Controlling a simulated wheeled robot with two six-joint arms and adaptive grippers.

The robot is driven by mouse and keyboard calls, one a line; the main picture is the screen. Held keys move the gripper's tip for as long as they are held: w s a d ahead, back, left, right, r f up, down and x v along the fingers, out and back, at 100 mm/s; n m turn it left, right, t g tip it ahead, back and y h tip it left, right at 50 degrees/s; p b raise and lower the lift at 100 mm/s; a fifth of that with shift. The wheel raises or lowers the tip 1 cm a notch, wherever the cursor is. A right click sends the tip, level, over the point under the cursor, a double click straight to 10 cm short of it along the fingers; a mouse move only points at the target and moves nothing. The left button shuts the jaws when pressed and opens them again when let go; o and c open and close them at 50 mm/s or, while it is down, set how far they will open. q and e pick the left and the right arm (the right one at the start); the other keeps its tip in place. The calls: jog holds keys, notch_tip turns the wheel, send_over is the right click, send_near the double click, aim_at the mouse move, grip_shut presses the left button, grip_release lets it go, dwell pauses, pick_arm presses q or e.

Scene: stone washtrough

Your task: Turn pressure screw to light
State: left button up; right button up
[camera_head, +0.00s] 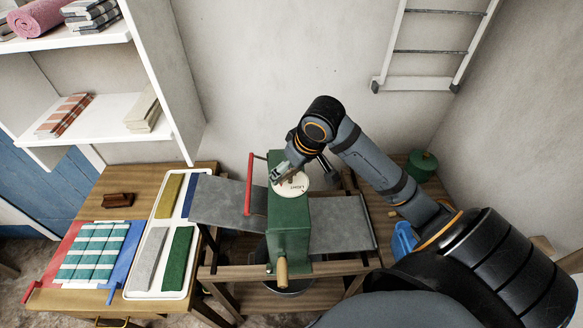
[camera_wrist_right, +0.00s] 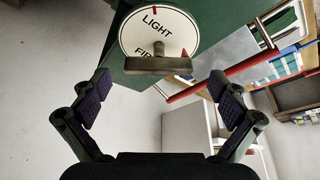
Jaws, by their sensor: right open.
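The green wringer (camera_head: 289,225) stands on a wooden frame. A white dial (camera_head: 293,186) with the word LIGHT lies on its top. In the right wrist view the dial (camera_wrist_right: 140,32) shows LIGHT near a red mark at its upper edge, and a second word partly hidden by the screw's handle. The pressure screw (camera_wrist_right: 158,66) has a dark crossbar on a short post at the dial's middle. My right gripper (camera_head: 281,172) is over the dial. In the wrist view its fingers (camera_wrist_right: 160,82) are open, spread either side of the crossbar and apart from it. My left gripper is out of view.
A red lever (camera_head: 249,184) stands at the wringer's left side. Grey boards (camera_head: 228,203) extend on both sides. A wooden table (camera_head: 142,180) at left bears a tray (camera_head: 128,291) of folded cloths and a striped towel (camera_head: 92,251). A ladder-like rack (camera_head: 394,42) hangs on the wall.

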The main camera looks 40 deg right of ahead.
jog(key=shift+w+d+f, duration=0.1)
jog(key=shift+w+f, duration=0.1)
jog(key=shift+f, duration=0.15)
